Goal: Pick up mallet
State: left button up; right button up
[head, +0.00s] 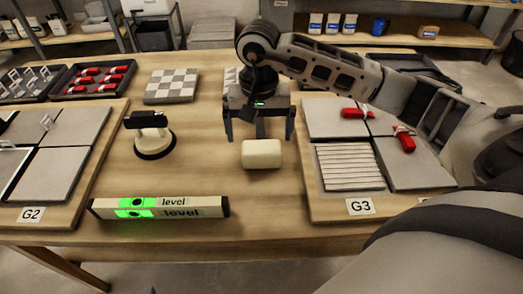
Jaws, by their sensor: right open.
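A cream rounded block (262,154), which looks like the head of the mallet, lies on the wooden table in the middle of the head view. No handle can be made out; one may be hidden behind the block and under my right gripper. My right gripper (260,135) points down just behind the block, its two fingers wide apart. I see nothing between the fingers, and they look apart from the block. My left gripper is not in view.
A level (160,209) lies in front. A black-topped tool on a round base (153,143) stands left. Tile board G3 (405,206) is close on the right, board G2 (70,207) on the left. A checkered tile sheet (171,86) and a tray of red pieces (92,78) lie behind.

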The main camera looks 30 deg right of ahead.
aim_at(262, 144)
jog(key=shift+d+f+p, duration=0.15)
jog(key=shift+f+p, duration=0.1)
jog(key=shift+f, duration=1.3)
jog(key=shift+d+f+p, duration=0.15)
jog(key=shift+f+p, duration=0.05)
jog(key=shift+f, duration=1.35)
jog(key=shift+r, duration=0.1)
jog(key=c, duration=1.4)
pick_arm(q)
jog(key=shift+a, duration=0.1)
pick_arm(e)
jog(key=shift+o, duration=0.2)
jog(key=shift+r, duration=0.1)
